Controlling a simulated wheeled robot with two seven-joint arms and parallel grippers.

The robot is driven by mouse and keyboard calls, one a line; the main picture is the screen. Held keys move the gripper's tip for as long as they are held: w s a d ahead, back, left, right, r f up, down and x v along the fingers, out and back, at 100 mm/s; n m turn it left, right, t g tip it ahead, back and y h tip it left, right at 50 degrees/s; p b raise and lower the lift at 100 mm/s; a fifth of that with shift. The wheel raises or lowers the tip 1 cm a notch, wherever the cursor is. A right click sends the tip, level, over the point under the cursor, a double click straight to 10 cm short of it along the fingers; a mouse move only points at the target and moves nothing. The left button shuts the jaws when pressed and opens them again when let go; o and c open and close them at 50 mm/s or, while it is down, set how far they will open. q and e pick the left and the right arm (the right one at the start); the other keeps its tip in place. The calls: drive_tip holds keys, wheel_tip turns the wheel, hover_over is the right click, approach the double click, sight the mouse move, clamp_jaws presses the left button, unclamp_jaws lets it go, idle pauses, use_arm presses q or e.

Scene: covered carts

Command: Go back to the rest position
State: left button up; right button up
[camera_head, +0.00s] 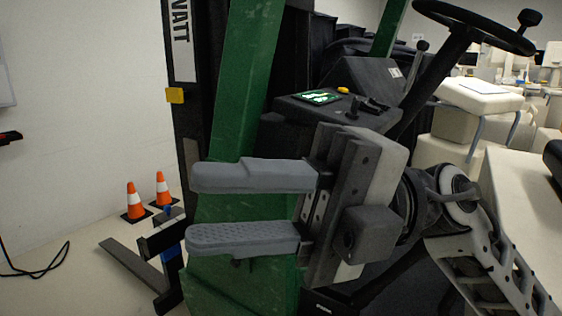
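My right gripper (195,207) reaches in from the right side. Its two grey fingers point left and are apart, one above the other, with nothing between them. Behind them stands a green and black forklift (245,85); the fingers overlap its green post in the picture, and I cannot tell whether they touch it. My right arm bends down to the lower right corner. My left gripper does not show for certain; a small black and red piece at the left edge is too little to name.
The forklift's steering wheel (476,24) and its panel with a lit green screen (317,97) are close behind my gripper. Two orange cones (133,201) stand on the floor by the white wall. Pale desks and machines (478,95) fill the right background. Floor at lower left is mostly clear, except a black cable (40,268).

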drive_tip(key=w+d+f+m+t+y+p, duration=0.1)
drive_tip(key=w+d+m+t+y, duration=0.3)
drive_tip(key=m+t, duration=0.4)
drive_tip(key=w+d+f+m+t+y, duration=0.1)
drive_tip(key=w+f+m+t+y, duration=0.15)
drive_tip(key=w+m+t, duration=0.5)
drive_tip(key=w+d+f+m+t+h+p, duration=0.1)
drive_tip(key=w+d+f+m+t+h, duration=0.15)
drive_tip(key=f+m+t+h, duration=0.6)
drive_tip(key=w+d+f+m+t+h, duration=0.2)
drive_tip(key=d+f+m+t+h, duration=0.35)
drive_tip(key=m, duration=0.55)
drive_tip(key=s+d+f+m+g+h, duration=0.1)
drive_tip(key=s+f+g+h, duration=0.1)
drive_tip(key=f, duration=0.6)
drive_tip(key=s+d+f+m+g+h+p, duration=0.1)
drive_tip(key=s+f+m+g+h, duration=0.1)
drive_tip(key=s+f+g, duration=0.3)
drive_tip(key=s+d+f+m+g+h, duration=0.1)
drive_tip(key=s+f+g+h, duration=0.2)
drive_tip(key=f, duration=1)
drive_tip(key=s, duration=0.3)
drive_tip(key=shift+s+d+f+m+g, duration=0.2)
drive_tip(key=shift+s+d+m+g, duration=0.1)
drive_tip(key=shift+s+g, duration=0.1)
